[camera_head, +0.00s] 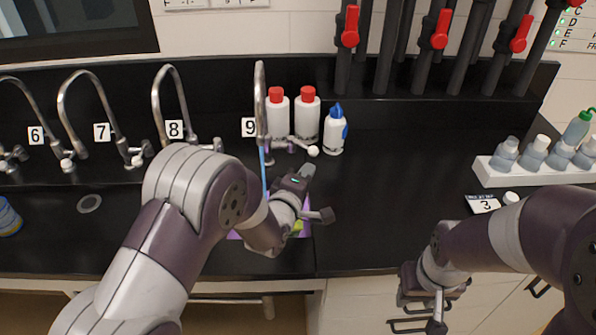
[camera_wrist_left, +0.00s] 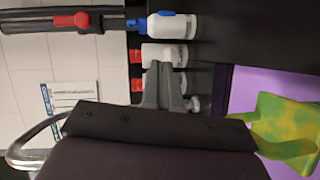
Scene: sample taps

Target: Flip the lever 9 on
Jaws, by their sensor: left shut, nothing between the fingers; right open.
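Tap 9 (camera_head: 260,95) is a tall silver gooseneck behind the "9" label (camera_head: 249,127). Its lever (camera_head: 300,145) sticks out to the right at the base and ends in a white knob (camera_head: 313,151). A thin blue stream (camera_head: 264,170) runs down below the spout. My left gripper (camera_head: 308,170) is shut and empty, just in front of and below the knob; contact cannot be told. In the left wrist view, its closed fingers (camera_wrist_left: 164,82) are close to the pale knob (camera_wrist_left: 192,103). My right gripper (camera_head: 438,305) is open, low in front of the counter.
Two white bottles with red caps (camera_head: 306,115) and a blue-capped bottle (camera_head: 334,130) stand behind the lever. A purple surface (camera_wrist_left: 265,95) with a yellow-green item (camera_wrist_left: 285,130) lies below the tap. Tap 8 (camera_head: 172,105) is to the left.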

